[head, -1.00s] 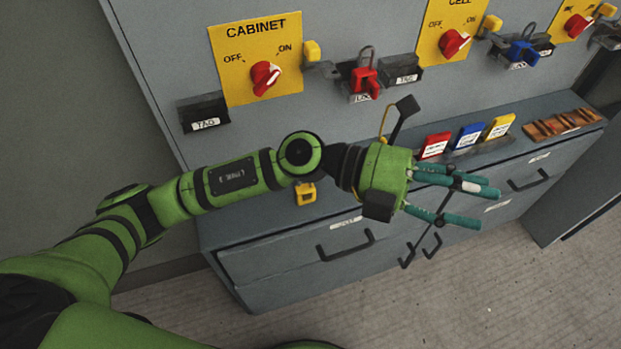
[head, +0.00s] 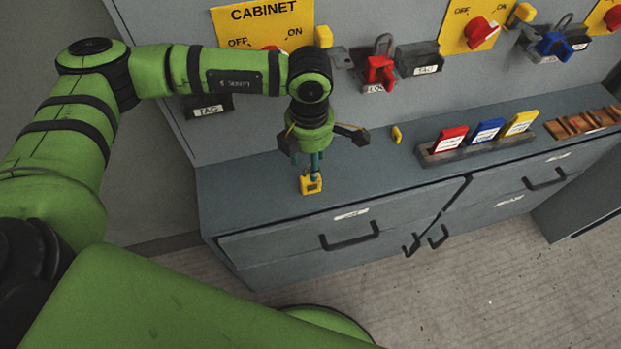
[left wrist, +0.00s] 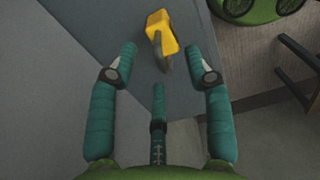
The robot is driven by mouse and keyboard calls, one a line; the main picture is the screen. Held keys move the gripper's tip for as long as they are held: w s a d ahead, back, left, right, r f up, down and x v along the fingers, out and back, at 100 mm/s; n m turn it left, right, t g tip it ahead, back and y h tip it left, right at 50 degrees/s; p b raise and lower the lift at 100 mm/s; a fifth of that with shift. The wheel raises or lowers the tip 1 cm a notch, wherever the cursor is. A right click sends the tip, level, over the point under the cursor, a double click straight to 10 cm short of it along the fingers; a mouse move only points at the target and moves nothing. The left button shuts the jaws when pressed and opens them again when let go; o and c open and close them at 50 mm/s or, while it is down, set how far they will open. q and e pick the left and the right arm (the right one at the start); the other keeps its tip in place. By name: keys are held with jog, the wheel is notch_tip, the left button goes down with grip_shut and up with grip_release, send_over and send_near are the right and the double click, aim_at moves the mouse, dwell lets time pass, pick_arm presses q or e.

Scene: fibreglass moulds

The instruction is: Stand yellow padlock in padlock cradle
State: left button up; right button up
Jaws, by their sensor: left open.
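The yellow padlock (head: 311,184) stands on the grey bench top near its front edge. It also shows in the left wrist view (left wrist: 160,32), with its grey shackle toward my fingers. My left gripper (head: 315,163) points down just above it in the head view, open, its teal fingers very near the shackle. In the left wrist view the padlock is beyond the spread fingertips (left wrist: 165,70), and none clearly closes on it. I cannot tell which holder is the yellow padlock's cradle. My right gripper is out of view.
A rack (head: 475,151) of red, blue and yellow tags stands on the bench, with a small yellow piece (head: 397,134) to its left. A blue padlock (head: 555,45) and dark tag holders (head: 418,60) are on the panel. The bench between padlock and rack is mostly clear.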

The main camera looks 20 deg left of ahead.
pick_arm(q)
notch_tip(320, 180, down, 2)
jog(key=shift+c, duration=0.4)
grip_shut()
